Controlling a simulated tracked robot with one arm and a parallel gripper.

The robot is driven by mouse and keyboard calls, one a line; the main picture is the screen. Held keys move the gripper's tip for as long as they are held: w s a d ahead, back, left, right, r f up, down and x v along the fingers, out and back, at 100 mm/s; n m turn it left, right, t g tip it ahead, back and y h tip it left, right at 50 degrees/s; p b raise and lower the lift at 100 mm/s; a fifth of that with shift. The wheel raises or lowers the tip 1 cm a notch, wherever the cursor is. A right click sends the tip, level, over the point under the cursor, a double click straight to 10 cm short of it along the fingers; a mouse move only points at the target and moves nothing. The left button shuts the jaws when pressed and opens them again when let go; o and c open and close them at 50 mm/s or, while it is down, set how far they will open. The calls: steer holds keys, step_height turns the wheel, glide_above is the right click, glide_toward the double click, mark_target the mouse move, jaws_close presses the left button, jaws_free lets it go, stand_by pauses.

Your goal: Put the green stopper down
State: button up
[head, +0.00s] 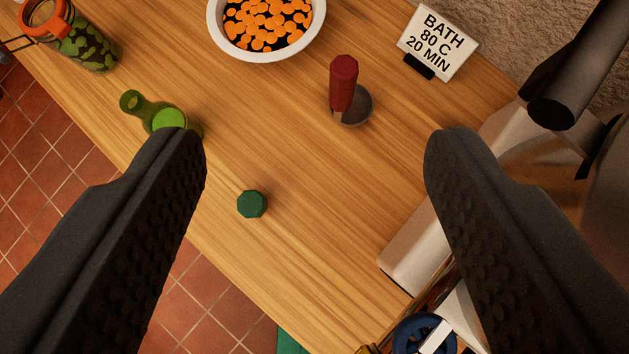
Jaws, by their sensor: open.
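The green stopper (252,204) is a small dark green, faceted piece on the wooden worktop (300,165), near its front edge. It stands by itself, with bare wood around it. My gripper (315,145) is open, with its two dark ridged fingers wide apart and nothing between them touching the fingers. In the picture the stopper lies between the fingers, closer to the left one. The height of the fingers above the worktop cannot be told.
A green bottle-like item (150,112) is partly behind the left finger. A red-handled tool (344,88), a white bowl of orange slices (267,25), a clip jar (85,45) and a sign (438,42) stand farther back. A pale machine (415,245) is at right. Tiled floor (45,165) lies beyond the left edge.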

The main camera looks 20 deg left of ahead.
steer(key=s+d+r+t, duration=0.3)
steer(key=s+r, duration=0.2)
steer(key=r, duration=0.3)
steer(key=s+d+r+t, duration=0.3)
steer(key=s+r, duration=0.2)
steer(key=r, duration=0.3)
steer(key=shift+h, duration=0.4)
